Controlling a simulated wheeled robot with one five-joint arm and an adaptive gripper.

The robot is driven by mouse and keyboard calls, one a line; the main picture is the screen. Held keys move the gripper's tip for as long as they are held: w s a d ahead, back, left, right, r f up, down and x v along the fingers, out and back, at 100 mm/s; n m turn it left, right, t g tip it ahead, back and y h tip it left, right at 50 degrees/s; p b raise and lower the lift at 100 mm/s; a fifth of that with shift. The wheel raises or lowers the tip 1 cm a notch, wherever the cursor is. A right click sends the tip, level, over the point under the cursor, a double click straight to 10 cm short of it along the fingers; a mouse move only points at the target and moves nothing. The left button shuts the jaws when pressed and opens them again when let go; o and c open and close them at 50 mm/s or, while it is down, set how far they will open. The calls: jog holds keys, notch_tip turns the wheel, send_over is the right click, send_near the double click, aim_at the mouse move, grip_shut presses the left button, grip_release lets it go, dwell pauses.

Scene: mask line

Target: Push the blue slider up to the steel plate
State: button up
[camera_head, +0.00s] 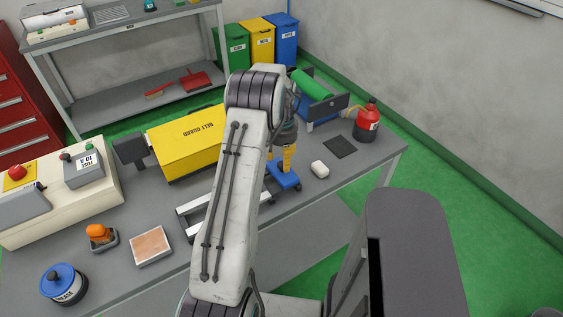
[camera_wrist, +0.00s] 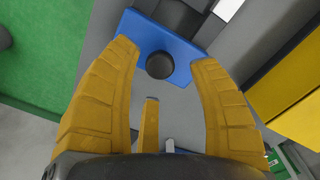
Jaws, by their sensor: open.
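The blue slider (camera_head: 287,181) is a flat blue block on the bench, just right of my arm. In the wrist view, the slider (camera_wrist: 142,32) carries a round dark knob (camera_wrist: 160,66). My gripper (camera_head: 287,157) has yellow fingers and points down over the slider. In the wrist view my gripper (camera_wrist: 163,57) is open, with one fingertip on each side of the knob; I cannot tell whether they touch it. Light grey metal bars (camera_head: 190,208) show left of my arm, partly hidden by it. I cannot tell which part is the steel plate.
A yellow belt guard box (camera_head: 185,142) stands behind the bars. An orange part (camera_head: 97,231) and a blue-lidded jar (camera_head: 63,283) stand at left.

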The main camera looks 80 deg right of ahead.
aim_at(282, 169)
jog(key=shift+f, duration=1.3)
jog(key=shift+o, duration=0.2)
grip_shut()
